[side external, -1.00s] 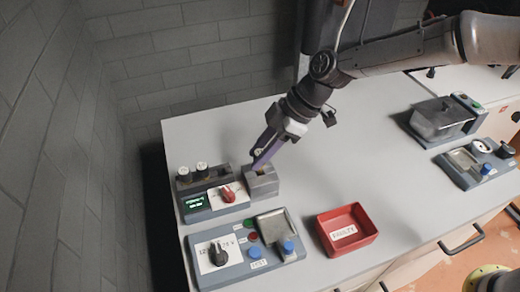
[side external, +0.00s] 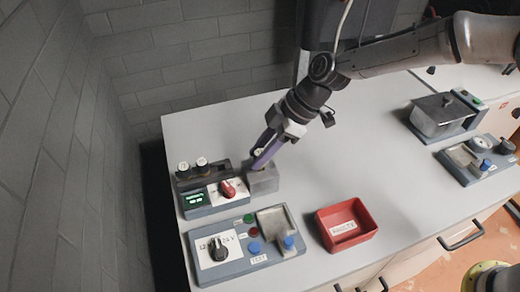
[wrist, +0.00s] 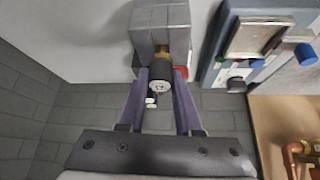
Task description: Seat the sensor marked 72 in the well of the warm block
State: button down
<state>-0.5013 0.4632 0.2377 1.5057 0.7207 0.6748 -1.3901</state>
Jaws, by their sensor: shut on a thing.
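The warm block (side external: 264,182) is a grey metal block at the right end of the control unit; it also shows at the top of the wrist view (wrist: 160,22). My gripper (side external: 257,163) is at the block's top, its purple fingers tilted. In the wrist view my gripper (wrist: 160,80) is shut on a dark sensor with a round white cap (wrist: 160,86). The cap's mark is too small to read. The sensor's brass-coloured part (wrist: 163,53) meets the block at its well; how deep it sits is hidden.
Two white-capped sensors (side external: 202,162) stand in the control unit (side external: 200,203), which has a green display and red knob. In front is a test unit (side external: 225,262) with knob and buttons. A red labelled tray (side external: 322,226) is to its right. The table's middle is clear.

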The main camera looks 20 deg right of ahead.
jog(key=shift+f, duration=0.65)
jog(key=c, duration=0.5)
grip_release()
jog(key=v, duration=1.3)
jog(key=shift+d+r, duration=0.25)
jog(key=shift+r, duration=0.1)
